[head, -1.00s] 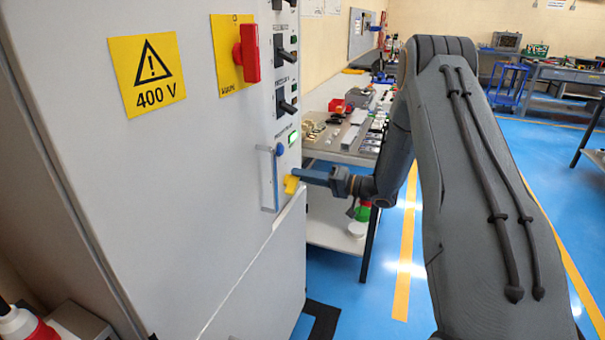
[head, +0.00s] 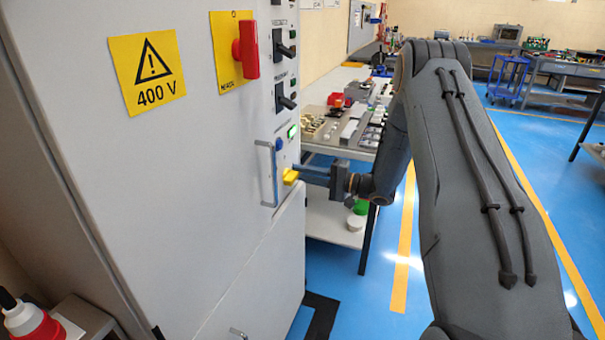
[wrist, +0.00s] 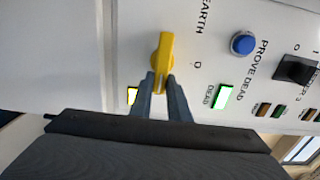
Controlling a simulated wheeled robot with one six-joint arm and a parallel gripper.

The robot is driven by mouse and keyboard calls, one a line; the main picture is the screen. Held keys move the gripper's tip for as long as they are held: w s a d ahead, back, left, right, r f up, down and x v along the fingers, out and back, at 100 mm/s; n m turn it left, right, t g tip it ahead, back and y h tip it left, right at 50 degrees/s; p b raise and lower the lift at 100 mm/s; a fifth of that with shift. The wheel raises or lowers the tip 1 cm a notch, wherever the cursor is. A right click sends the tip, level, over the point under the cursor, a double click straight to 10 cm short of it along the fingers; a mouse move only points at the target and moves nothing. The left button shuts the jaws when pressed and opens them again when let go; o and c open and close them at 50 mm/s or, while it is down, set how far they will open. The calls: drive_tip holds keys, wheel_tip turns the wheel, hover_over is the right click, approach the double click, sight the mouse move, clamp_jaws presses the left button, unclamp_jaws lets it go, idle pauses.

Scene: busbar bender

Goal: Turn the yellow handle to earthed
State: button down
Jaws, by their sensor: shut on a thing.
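The yellow handle (head: 290,176) sits low on the narrow switch face of the grey cabinet. In the wrist view the two fingers of my gripper (wrist: 162,80) are shut on the handle's near end, one on each side. A lit green lamp marked DEAD (wrist: 223,96) is to the right.
A blue button (wrist: 243,43) marked PROVE DEAD and a black switch (wrist: 295,69) are nearby. A pale bar handle (head: 268,175) stands out just left of the yellow handle. A red handle (head: 247,50) is higher up. A workbench (head: 325,150) with parts stands behind my gripper.

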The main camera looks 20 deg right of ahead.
idle(0.3)
drive_tip(key=c, duration=1.7)
unclamp_jaws()
drive_tip(key=shift+d, duration=0.1)
drive_tip(key=b+v, duration=0.1)
drive_tip(key=v, duration=0.6)
drive_tip(key=shift+s+d+b, duration=0.25)
drive_tip(key=shift+b, duration=0.15)
